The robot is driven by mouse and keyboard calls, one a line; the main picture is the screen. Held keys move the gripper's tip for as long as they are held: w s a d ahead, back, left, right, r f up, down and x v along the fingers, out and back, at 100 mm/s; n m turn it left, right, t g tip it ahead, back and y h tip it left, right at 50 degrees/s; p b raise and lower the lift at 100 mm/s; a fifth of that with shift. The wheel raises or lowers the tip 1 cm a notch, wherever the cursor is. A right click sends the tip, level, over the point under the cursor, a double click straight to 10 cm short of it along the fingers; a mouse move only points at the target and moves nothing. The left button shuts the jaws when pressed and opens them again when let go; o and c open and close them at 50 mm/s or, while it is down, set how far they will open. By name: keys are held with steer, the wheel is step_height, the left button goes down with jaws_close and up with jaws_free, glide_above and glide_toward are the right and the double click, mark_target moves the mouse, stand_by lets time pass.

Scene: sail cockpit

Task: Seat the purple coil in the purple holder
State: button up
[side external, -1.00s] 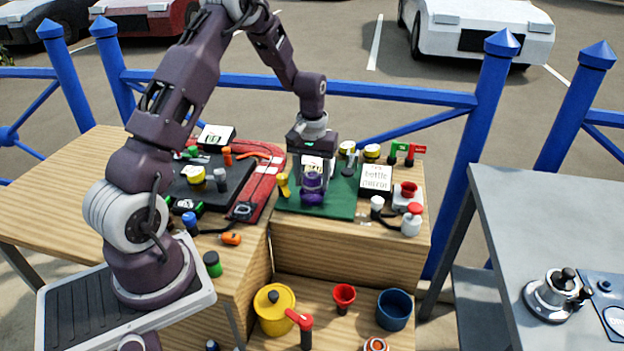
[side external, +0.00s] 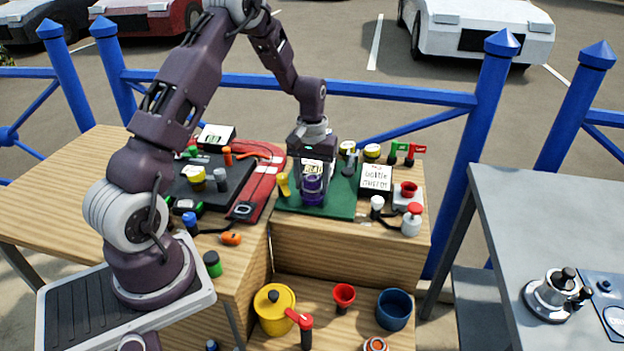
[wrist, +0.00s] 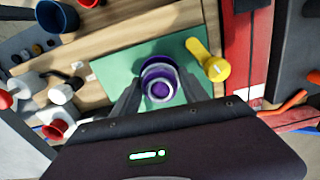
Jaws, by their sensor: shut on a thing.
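My gripper (wrist: 161,98) is above the green mat (side external: 338,203), its fingers on both sides of the purple coil (wrist: 149,73) and shut on it. The coil also shows in the side external view (side external: 313,183), below the gripper and upright. In the wrist view it is a purple and pale ring around a purple centre (wrist: 160,89), which looks like the purple holder. From above the two look roughly concentric. In the side view the purple parts run together in one upright stack down to the mat. I cannot tell how deep the coil sits.
A red case (side external: 262,190) lies to the left. The mat's front is clear.

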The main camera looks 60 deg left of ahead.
mark_target(312, 177)
steer(key=shift+f, duration=0.3)
steer(key=o, duration=1.2)
steer(key=shift+o, duration=0.2)
step_height(312, 177, up, 10)
steer(key=shift+r, duration=0.5)
